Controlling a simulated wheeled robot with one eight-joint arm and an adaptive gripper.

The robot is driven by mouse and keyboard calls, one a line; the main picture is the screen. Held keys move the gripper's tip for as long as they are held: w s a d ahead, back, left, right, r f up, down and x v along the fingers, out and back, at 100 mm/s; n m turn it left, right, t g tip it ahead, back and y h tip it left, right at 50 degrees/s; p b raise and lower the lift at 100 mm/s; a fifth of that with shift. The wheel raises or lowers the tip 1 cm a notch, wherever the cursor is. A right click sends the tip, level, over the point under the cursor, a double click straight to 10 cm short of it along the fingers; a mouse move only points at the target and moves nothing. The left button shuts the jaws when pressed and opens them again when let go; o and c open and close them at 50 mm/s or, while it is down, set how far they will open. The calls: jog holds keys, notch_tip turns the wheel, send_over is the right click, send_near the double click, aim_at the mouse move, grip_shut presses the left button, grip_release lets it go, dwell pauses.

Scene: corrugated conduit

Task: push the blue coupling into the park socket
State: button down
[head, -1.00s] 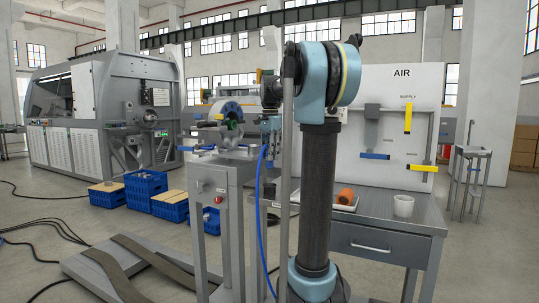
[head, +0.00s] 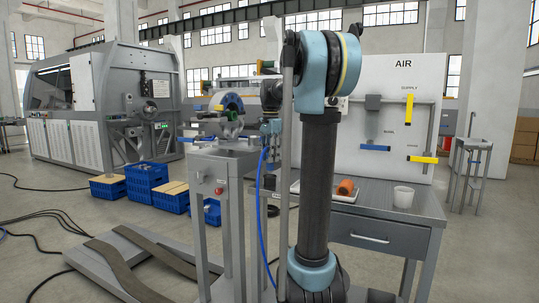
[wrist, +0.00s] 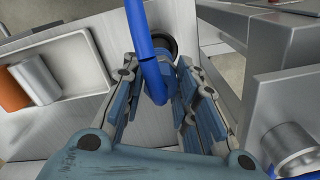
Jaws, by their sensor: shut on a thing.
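My gripper (wrist: 157,78) is shut in the wrist view, its two fingers on either side of the blue coupling (wrist: 154,88). A bright blue hose (wrist: 135,14) runs from the coupling toward the top of the picture. Just beyond the fingertips is a dark round opening (wrist: 166,46), apparently the park socket. The hose partly covers it, so I cannot tell whether the coupling touches it or sits in it. In the head view my gripper (head: 271,127) is small beside my arm, and the blue hose (head: 262,200) hangs below it.
A white tray (wrist: 88,62) holds orange (wrist: 12,92) and grey (wrist: 36,78) cylinders. A metal cylinder (wrist: 291,146) stands at lower right. In the head view, the AIR panel (head: 402,80) has yellow handles and a blue handle (head: 375,147).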

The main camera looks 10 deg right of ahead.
aim_at(270, 167)
jog(key=shift+f, duration=2.55)
jog(key=shift+f, duration=0.3)
jog(key=c, duration=0.8)
grip_release()
jog(key=shift+r, duration=0.1)
jog(key=shift+r, duration=4.45)
jog(key=shift+s, duration=0.1)
